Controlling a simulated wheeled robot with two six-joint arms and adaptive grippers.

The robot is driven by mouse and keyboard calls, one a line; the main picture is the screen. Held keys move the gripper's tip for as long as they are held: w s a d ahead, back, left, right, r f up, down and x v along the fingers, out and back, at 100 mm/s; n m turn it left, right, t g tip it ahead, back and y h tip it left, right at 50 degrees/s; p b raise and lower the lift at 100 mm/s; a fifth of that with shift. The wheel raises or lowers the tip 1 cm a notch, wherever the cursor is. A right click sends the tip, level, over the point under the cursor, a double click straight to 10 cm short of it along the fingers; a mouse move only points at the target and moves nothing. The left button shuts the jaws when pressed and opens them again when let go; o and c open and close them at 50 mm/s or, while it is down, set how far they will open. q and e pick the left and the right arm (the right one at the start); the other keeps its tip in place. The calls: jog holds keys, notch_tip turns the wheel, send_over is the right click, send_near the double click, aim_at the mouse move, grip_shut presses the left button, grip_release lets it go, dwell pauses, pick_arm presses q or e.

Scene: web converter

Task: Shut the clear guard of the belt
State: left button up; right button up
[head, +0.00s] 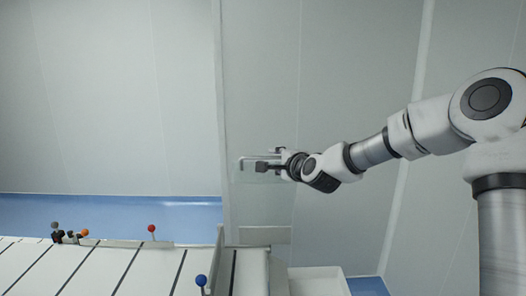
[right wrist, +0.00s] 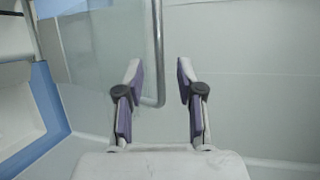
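The clear guard (head: 262,80) is a see-through panel standing raised beyond the right end of the white belt (head: 115,268). It also fills part of the right wrist view (right wrist: 105,60). A grey metal handle (head: 245,159) is on its lower part. My right gripper (head: 268,160) is at this handle. In the right wrist view, the fingers of my right gripper (right wrist: 158,75) are apart. The bar of the handle (right wrist: 158,45) runs between them and bends left near its end; I cannot tell whether either finger touches it. My left gripper is out of view.
Small levers with a red knob (head: 152,228), an orange knob (head: 85,232) and a blue knob (head: 201,280) stick up along the belt. A white box-like part (head: 318,280) is right of the belt. Pale walls stand behind.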

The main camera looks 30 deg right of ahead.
aim_at(268, 158)
jog(key=p+x, duration=0.1)
jog(key=x, duration=0.4)
jog(key=shift+w+a+p, duration=0.1)
jog(key=shift+a+p, duration=0.05)
jog(key=shift+p, duration=0.15)
jog(key=shift+w+f, duration=0.2)
jog(key=shift+w, duration=0.1)
jog(key=shift+s, duration=0.1)
jog(key=shift+c, duration=0.7)
grip_shut()
